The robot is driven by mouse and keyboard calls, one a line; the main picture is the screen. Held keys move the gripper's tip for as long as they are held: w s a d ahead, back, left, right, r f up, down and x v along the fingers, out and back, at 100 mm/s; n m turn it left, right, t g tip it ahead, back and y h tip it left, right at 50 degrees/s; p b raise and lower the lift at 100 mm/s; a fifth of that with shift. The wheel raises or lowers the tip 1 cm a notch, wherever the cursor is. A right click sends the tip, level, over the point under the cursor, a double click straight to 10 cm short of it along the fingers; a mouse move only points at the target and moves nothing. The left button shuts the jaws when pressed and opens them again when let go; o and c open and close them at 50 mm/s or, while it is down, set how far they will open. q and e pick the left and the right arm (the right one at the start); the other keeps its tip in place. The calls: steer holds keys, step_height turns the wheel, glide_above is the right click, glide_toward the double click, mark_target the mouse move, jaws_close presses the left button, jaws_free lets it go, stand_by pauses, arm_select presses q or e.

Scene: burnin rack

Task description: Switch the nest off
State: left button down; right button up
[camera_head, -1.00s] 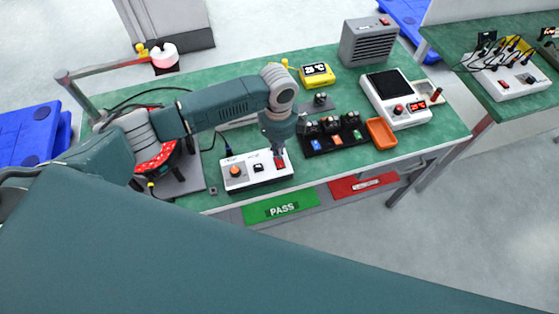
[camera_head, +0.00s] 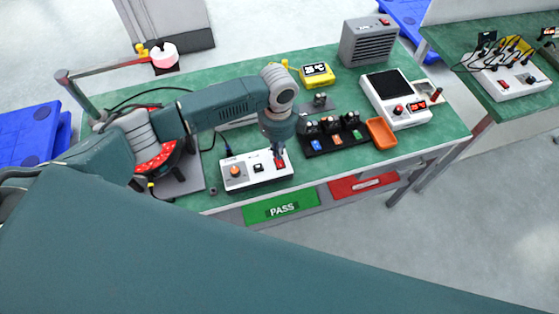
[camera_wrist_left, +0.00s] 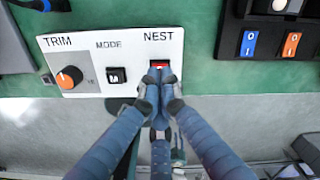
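The white control box (camera_head: 245,183) sits near the front edge of the green bench. It carries an orange TRIM knob (camera_wrist_left: 69,77), a black MODE switch (camera_wrist_left: 116,75) and a red NEST switch (camera_wrist_left: 163,65) at its right end. My left gripper (camera_head: 279,155) points down over the NEST switch. In the left wrist view its fingertips (camera_wrist_left: 160,78) are together at the switch's near edge and cover part of it. Whether they touch it, and which way the switch is tipped, I cannot tell. My right gripper is not in view.
A black rack (camera_head: 322,146) with blue and orange switches stands just right of the box. An orange tray (camera_head: 381,133) and a white device (camera_head: 397,98) lie further right. A green PASS bin (camera_head: 280,208) and a red bin (camera_head: 362,185) hang at the bench front.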

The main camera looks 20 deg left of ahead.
arm_select(q)
steer(key=shift+s+f+b, duration=0.1)
steer(key=shift+f+b, duration=0.45)
steer(key=shift+f, duration=0.55)
stand_by(0.4)
steer(key=shift+r+p, duration=0.85)
steer(key=shift+p, duration=0.15)
step_height(320, 180, up, 5)
steer(key=p, duration=0.5)
steer(key=shift+r, duration=0.2)
steer(key=shift+f, duration=0.1)
